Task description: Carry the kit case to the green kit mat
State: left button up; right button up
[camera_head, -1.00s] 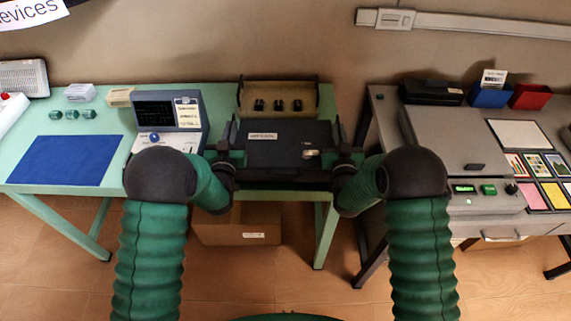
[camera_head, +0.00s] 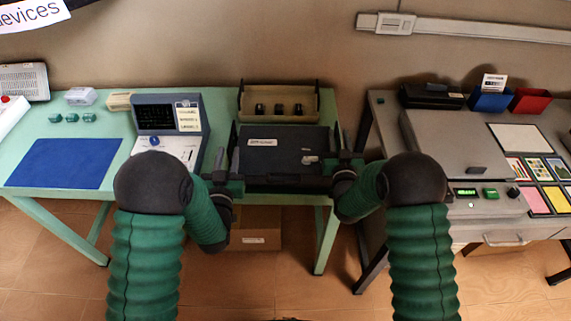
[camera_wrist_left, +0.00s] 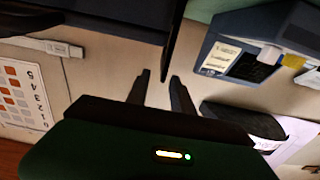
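The kit case (camera_head: 287,160) is a flat black case with a white label, lying on the pale green table in front of the beige tray. My left gripper (camera_head: 236,184) is at the case's left edge. In the left wrist view its two fingers (camera_wrist_left: 160,78) stand apart with nothing between them, just short of a dark body at the top. My right gripper (camera_head: 345,162) is at the case's right edge; its fingers are too small and dark to read. I see no separate green mat; a blue mat (camera_head: 65,163) lies on the table's left part.
A monitor device (camera_head: 168,116) stands left of the case. A beige tray (camera_head: 279,92) with several dark knobs sits behind it. A cardboard box (camera_head: 255,232) is under the table. A grey bench (camera_head: 385,135) with a lidded machine is to the right.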

pick_arm(q)
jog(key=s, duration=0.4)
pick_arm(e)
jog(key=s, duration=1.2)
jog(key=shift+a+f, duration=0.1)
jog(key=shift+f, duration=0.05)
